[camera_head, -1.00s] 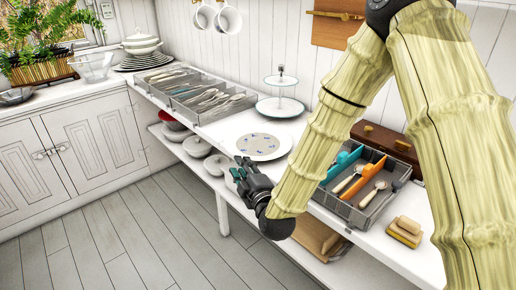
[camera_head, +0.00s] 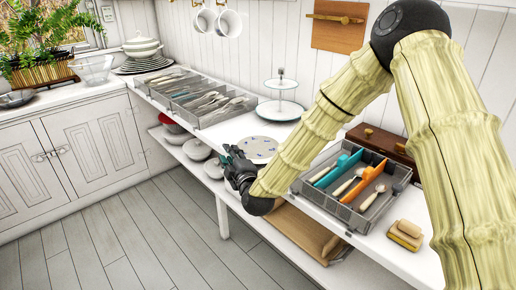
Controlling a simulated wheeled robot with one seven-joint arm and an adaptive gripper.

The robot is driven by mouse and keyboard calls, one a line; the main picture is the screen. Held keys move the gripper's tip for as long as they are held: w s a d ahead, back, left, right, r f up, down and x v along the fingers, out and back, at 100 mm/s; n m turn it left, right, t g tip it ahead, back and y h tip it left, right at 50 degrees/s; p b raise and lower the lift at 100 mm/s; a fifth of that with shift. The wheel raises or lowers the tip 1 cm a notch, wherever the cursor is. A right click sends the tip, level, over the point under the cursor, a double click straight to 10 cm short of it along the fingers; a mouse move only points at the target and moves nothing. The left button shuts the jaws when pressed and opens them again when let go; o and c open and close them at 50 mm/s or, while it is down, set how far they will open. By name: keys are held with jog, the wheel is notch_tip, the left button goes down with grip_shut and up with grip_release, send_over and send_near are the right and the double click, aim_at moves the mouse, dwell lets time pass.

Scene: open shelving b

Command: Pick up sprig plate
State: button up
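The sprig plate (camera_head: 260,149), pale with small blue marks, lies flat on the white shelf top between the two-tier stand and the cutlery tray. My arm hides its right part. My gripper (camera_head: 229,158) is at the plate's left front side, by the shelf's front edge. The dark fingers look close to the rim, but I cannot tell whether they touch it or whether they are open or shut.
A two-tier stand (camera_head: 281,108) stands behind the plate. A grey cutlery tray (camera_head: 347,211) is to the right, a larger cutlery organiser (camera_head: 196,98) to the left. Pots (camera_head: 196,149) sit on the lower shelf. The floor (camera_head: 130,240) in front is clear.

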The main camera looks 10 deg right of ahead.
grip_shut()
dwell(0.4)
